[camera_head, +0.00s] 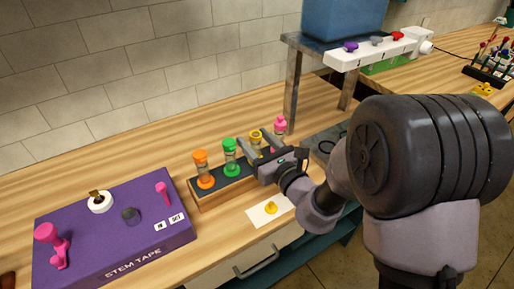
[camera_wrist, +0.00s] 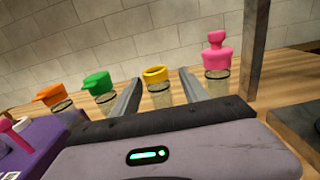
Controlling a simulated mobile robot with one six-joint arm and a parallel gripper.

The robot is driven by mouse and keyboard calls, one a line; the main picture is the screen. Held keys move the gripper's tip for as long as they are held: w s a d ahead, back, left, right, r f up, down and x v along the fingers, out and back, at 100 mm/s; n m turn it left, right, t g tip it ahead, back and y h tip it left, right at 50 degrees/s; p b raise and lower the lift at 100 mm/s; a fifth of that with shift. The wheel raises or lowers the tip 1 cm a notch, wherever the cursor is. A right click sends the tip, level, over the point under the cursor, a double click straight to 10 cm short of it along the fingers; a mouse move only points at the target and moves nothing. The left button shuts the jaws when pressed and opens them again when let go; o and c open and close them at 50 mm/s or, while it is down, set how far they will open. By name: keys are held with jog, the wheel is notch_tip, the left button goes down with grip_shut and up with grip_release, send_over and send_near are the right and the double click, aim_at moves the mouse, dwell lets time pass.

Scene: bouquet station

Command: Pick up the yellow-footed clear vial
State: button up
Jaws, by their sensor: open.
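The clear vial with a yellow ring-shaped top (camera_head: 255,135) stands upright in the dark-topped wooden rack (camera_head: 232,189), between the green-capped vial (camera_head: 230,153) and the pink-topped one (camera_head: 280,125). In the wrist view its yellow top (camera_wrist: 156,74) and clear body (camera_wrist: 159,97) show between the two fingers. Its lower end is hidden. My gripper (camera_head: 262,147) is open at the rack; in the wrist view its fingers (camera_wrist: 160,80) lie left and right of the vial, with no visible grip on it.
An orange-capped vial (camera_head: 204,168) stands at the rack's left end. A purple stem tape box (camera_head: 115,235) is further left. A white card with a yellow piece (camera_head: 270,208) lies in front of the rack. A metal-legged stand (camera_head: 291,90) rises behind right.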

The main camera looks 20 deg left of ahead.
jog(key=shift+s+d, duration=0.1)
jog(key=shift+s, duration=0.05)
grip_shut()
